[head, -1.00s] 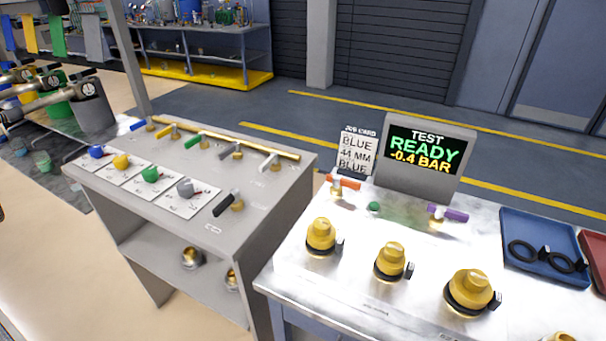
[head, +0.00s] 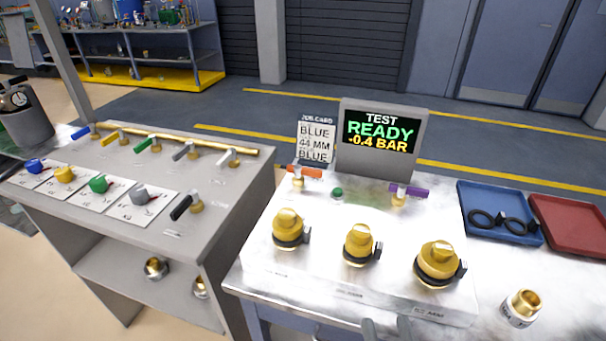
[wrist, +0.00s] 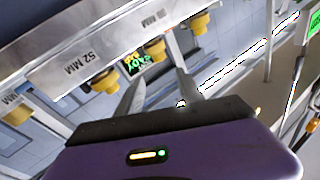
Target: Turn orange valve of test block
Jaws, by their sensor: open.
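The orange valve (head: 304,172) has a flat handle on a small brass stem at the back left of the test block (head: 262,262). Its handle lies roughly crosswise in the head view. The orange valve cannot be made out there.
Brass couplings (head: 360,243) stand on the block between the front edge and the valve. A green button (head: 337,192) and purple valve (head: 408,193) sit nearby. The display (head: 380,139) reads READY, -0.4 BAR. A blue tray (head: 497,232) and red tray (head: 570,225) lie right.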

